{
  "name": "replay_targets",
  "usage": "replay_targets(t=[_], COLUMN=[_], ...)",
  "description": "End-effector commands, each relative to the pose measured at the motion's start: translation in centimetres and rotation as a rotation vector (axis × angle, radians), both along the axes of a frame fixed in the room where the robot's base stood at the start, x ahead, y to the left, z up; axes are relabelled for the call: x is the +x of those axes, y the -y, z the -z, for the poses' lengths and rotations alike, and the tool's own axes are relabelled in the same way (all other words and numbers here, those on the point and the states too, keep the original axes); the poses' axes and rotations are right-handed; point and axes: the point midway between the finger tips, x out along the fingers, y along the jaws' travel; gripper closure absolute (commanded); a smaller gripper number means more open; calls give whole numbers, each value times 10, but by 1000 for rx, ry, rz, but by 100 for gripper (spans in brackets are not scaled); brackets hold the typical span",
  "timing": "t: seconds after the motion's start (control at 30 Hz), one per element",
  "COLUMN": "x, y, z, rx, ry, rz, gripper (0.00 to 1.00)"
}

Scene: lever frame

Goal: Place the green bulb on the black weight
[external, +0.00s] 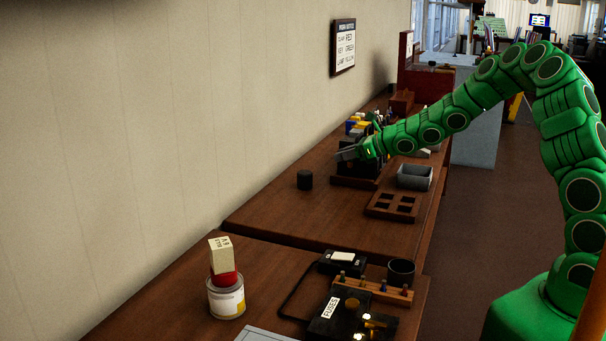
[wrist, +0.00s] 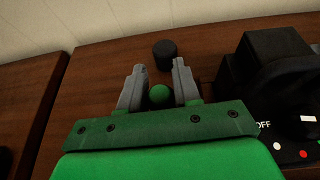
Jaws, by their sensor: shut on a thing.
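The green bulb (wrist: 159,94) is between the two grey fingers of my gripper (wrist: 158,82), which is shut on it. In the external view my gripper (external: 347,154) reaches left over the far bench, and the bulb cannot be made out there. The black weight (external: 305,180) is a short dark cylinder on the bench, to the left of and lower in the picture than my gripper. In the wrist view the black weight (wrist: 165,54) lies just beyond the fingertips, apart from the bulb. Its top looks bare.
A black device marked OFF (wrist: 272,50) stands right of my gripper in the wrist view. A grey bin (external: 414,177) and a wooden block with square holes (external: 393,206) are at the right of the far bench. Bare wood surrounds the weight.

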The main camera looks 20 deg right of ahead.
Motion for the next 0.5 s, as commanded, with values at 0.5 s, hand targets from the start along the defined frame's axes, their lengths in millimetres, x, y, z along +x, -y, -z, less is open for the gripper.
replay_targets(t=[0.5], x=[90], y=[-79], z=[-30], rx=[-2], ry=[3], rz=[136], gripper=[97])
